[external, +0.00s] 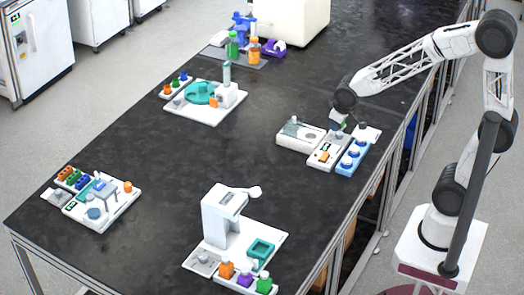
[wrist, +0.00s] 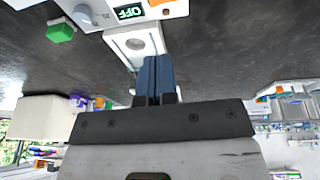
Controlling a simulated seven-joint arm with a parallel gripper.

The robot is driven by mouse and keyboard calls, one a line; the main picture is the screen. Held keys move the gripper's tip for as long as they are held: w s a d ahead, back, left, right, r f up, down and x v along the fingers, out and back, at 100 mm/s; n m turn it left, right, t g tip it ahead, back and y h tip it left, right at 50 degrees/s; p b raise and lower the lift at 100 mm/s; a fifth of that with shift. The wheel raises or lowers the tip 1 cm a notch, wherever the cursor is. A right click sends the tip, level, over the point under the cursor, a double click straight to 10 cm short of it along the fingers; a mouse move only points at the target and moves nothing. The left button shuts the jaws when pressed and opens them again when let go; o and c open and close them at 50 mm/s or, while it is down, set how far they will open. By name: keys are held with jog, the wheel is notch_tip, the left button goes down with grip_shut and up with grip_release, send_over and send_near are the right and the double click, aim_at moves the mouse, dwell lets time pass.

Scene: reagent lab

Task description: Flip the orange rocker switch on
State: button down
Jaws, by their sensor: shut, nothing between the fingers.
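The orange rocker switch (external: 325,154) sits on a small white panel in the middle of the station beneath my arm in the external view. It is small there, and its tilt cannot be made out. In the wrist view an orange part (wrist: 158,2), probably the switch, is cut off by the top edge. Beside it a dark display (wrist: 130,13) reads OFF in green. My gripper (wrist: 157,62) is shut and empty, its blue fingers together, with the white panel beyond the tips. In the external view my gripper (external: 339,126) is above the back of the station, apart from the switch.
A blue panel (external: 354,157) with several round knobs lies right of the switch panel. A white box (external: 299,134) stands to its left. Other stations stand apart on the dark bench (external: 160,165), with clear surface between.

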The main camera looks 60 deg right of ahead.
send_near(324, 155)
jog(key=x, duration=0.5)
jog(key=shift+w+d+f, duration=0.1)
jog(key=shift+w+d, duration=0.2)
jog(key=shift+d, duration=0.15)
jog(key=shift+d+f, duration=0.1)
jog(key=shift+f, duration=0.55)
jog(key=shift+d+f, duration=0.25)
jog(key=shift+f, duration=0.2)
jog(key=shift+a, duration=0.2)
jog(key=shift+a+r, duration=0.2)
jog(key=shift+a, duration=0.4)
jog(key=shift+r, duration=0.15)
